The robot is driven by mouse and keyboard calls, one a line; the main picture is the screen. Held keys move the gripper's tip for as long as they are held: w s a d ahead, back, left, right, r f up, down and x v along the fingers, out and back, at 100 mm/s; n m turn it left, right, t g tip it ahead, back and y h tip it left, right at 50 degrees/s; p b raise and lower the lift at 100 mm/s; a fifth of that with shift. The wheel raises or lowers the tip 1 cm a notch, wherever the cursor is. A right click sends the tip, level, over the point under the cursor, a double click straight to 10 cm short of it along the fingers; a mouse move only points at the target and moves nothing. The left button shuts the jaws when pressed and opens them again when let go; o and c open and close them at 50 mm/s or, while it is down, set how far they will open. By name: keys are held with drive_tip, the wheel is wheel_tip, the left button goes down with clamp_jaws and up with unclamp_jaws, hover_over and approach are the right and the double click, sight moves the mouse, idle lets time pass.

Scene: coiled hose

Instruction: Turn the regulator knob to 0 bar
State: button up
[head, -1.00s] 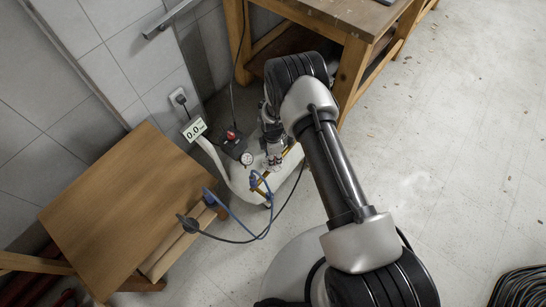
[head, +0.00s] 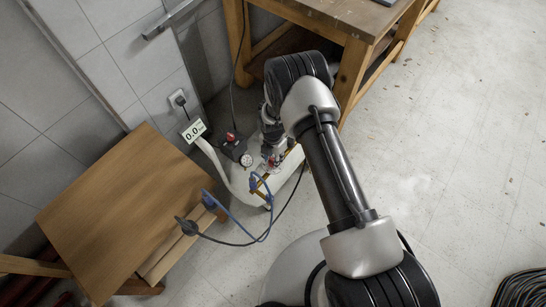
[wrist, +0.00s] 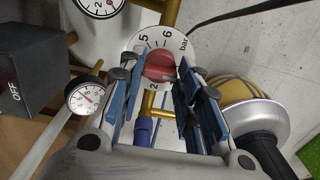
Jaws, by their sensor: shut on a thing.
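The red regulator knob (wrist: 160,68) sits on a white round dial (wrist: 172,42) with black numbers, of which 5, 6 and "bar" show. The fingers of my gripper (wrist: 158,78) are closed around the knob, one on each side. Part of the dial's scale is hidden by the fingers, and I cannot tell which number the knob points at. In the head view my gripper (head: 269,162) is at the compressor (head: 236,178), beside its small white gauge (head: 246,159).
A black switch box (wrist: 30,65) marked OFF and a gauge (wrist: 86,95) stand left of my gripper. A yellow-and-silver round part (wrist: 245,105) is close on the right. A blue hose (head: 235,222) and a wooden stool (head: 125,215) are nearby. Open floor (head: 460,150) lies right.

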sight(273, 159)
idle(0.4)
drive_tip(key=o, duration=1)
drive_tip(key=shift+o, duration=0.2)
wheel_tip(273, 159, up, 12)
